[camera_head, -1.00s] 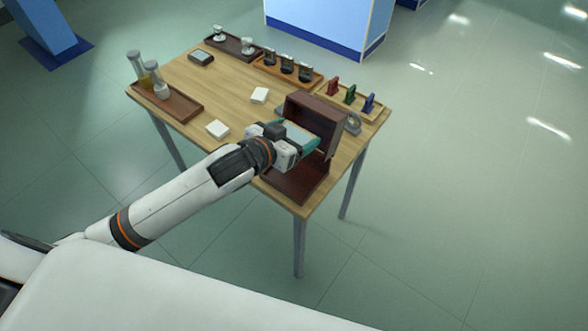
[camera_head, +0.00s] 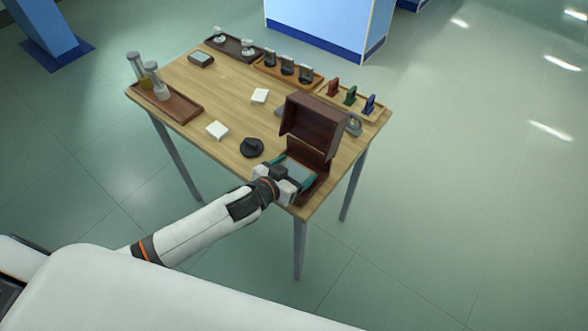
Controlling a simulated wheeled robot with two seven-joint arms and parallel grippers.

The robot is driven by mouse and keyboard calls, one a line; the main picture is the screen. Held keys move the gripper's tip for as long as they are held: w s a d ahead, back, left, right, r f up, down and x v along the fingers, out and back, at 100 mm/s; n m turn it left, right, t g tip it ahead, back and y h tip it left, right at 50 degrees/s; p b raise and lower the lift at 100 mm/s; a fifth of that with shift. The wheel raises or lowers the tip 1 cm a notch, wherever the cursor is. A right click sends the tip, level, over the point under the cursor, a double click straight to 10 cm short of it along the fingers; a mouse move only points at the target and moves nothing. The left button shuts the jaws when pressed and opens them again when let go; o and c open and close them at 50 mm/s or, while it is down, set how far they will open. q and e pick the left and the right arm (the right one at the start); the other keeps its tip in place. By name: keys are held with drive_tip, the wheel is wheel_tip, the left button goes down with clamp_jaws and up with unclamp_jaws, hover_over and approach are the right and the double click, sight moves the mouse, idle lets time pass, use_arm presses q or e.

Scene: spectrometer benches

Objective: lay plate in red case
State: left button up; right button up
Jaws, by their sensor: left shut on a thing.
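The red case (camera_head: 312,122) stands open at the table's front right, its dark red lid raised at the back. My left gripper (camera_head: 297,176) is low over the case's bottom half, its teal fingers shut on the plate (camera_head: 297,168). The plate is a pale, flat, greyish piece that lies between the fingers, inside the outline of the case. I cannot tell whether it touches the case floor. The gripper hides the case's near left part. My right gripper is not in view.
A black round knob-like thing (camera_head: 251,147) stands left of the case. Trays with vials (camera_head: 180,105), dark holders (camera_head: 288,75) and coloured pieces (camera_head: 350,98) line the left and back edges.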

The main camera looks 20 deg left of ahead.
use_arm(q)
drive_tip(key=shift+f, duration=0.15)
drive_tip(key=o, duration=0.8)
drive_tip(key=shift+s+r, duration=0.15)
drive_tip(key=shift+r, duration=0.1)
drive_tip(key=v, duration=1.1)
drive_tip(key=shift+s+a, duration=0.15)
drive_tip(key=shift+s, duration=0.2)
drive_tip(key=shift+r, duration=0.1)
